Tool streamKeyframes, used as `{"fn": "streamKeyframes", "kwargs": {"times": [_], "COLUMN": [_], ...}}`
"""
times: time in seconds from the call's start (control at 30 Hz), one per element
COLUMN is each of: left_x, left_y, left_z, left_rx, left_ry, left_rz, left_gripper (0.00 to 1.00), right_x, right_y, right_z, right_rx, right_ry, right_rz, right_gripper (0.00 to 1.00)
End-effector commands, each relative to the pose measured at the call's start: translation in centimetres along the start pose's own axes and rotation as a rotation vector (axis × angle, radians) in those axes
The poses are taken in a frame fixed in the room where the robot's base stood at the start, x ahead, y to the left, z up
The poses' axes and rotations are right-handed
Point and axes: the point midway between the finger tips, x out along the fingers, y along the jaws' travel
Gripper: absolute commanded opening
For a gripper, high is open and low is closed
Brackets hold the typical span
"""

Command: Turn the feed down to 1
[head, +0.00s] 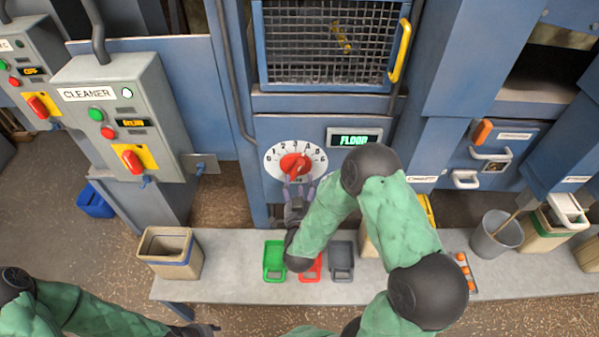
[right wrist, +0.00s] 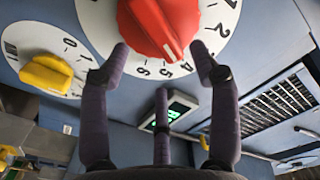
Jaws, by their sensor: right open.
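A red knob (head: 295,164) sits on a round white dial (head: 273,166) numbered 0 to 6, on the blue panel. In the right wrist view the red knob (right wrist: 158,22) fills the top, its white line towards about 4 or 5. A yellow knob (right wrist: 46,75) on a second white dial shows there; my arm hides it in the head view. I cannot read which dial is the feed. My right gripper (head: 299,184) is open, its fingers (right wrist: 160,62) close to the red knob without gripping it. My left gripper (head: 207,330) is low at the left, partly cut off.
A green display (head: 354,139) reads FLOOD. A grey bench (head: 222,285) below carries green (head: 274,261), red and grey scoops, a tan bin (head: 170,253) and a grey bucket (head: 496,235). A cleaner control box (head: 125,115) stands left. A mesh window (head: 330,45) is above.

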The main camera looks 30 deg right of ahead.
Motion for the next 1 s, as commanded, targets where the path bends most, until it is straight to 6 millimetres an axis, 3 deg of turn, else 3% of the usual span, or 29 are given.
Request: {"fn": "streamKeyframes", "kwargs": {"times": [0.1,0.33,0.77,0.97,1.0], "left_x": [0.6,1.0,1.1,1.1,1.1], "left_y": [-0.2,-0.4,-0.4,-0.4,-0.4], "left_z": [0.0,-0.1,-0.1,-0.1,-0.1], "left_rx": [0.0,0.0,0.0,0.0,0.0], "left_ry": [0.0,0.001,0.001,0.001,0.001], "left_rz": [0.0,0.0,0.0,0.0,0.0], "left_gripper": [0.4,0.4,0.4,0.4,0.4], "right_x": [2.2,5.0,5.8,5.8,5.8], "right_y": [0.1,0.0,0.0,0.0,0.0], "right_z": [0.1,0.1,0.0,0.0,0.0], "right_rx": [0.002,0.0,0.0,0.0,0.0], "right_ry": [0.002,0.0,-0.002,-0.002,-0.002], "right_rz": [0.0,-0.001,-0.001,-0.001,-0.001], "right_gripper": [0.62,0.62,0.62,0.06,0.05]}}
